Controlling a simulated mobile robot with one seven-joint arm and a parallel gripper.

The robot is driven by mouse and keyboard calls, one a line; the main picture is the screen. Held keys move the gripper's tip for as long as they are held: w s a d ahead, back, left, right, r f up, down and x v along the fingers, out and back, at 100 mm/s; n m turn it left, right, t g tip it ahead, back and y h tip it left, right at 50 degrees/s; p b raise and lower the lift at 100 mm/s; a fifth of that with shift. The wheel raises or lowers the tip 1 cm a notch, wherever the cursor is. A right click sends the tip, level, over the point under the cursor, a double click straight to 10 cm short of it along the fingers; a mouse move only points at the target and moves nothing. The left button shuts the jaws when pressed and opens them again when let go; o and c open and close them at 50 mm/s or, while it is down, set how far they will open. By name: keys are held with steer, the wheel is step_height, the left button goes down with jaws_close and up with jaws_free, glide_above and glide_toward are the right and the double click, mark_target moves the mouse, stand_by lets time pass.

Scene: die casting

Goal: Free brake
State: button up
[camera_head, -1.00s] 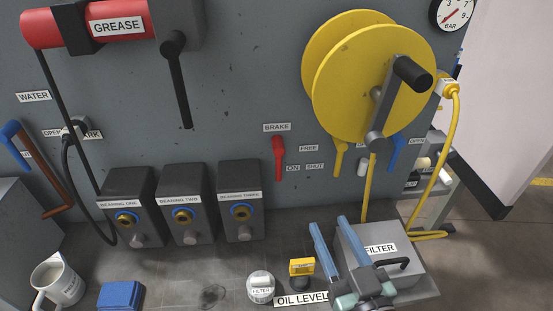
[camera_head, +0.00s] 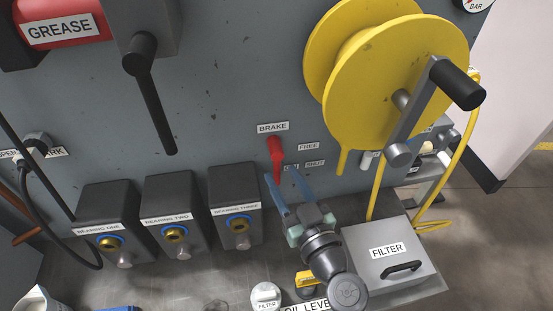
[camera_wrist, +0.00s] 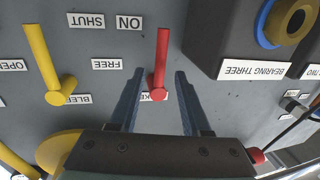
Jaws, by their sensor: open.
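The red brake lever (camera_head: 276,150) is on the grey wall panel, under the BRAKE label (camera_head: 273,128), and its handle hangs down toward the ON label. The FREE label (camera_head: 308,146) is to its right. My gripper (camera_head: 286,178) is open, with blue fingers reaching up toward the lever from below. In the wrist view, which is upside down, the red lever (camera_wrist: 161,62) stands between the two open fingers (camera_wrist: 158,95) and its round hub is nearer the palm. I cannot tell whether the fingers touch it.
A yellow lever (camera_wrist: 43,58) is beside the brake lever. The large yellow reel (camera_head: 395,85) with its crank juts out at upper right. The BEARING THREE box (camera_head: 235,205) is at left, and the FILTER box (camera_head: 390,255) is below right.

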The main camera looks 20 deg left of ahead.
mark_target(278, 170)
steer(key=shift+p+x, duration=0.3)
steer(key=shift+x, duration=1.8)
jaws_close()
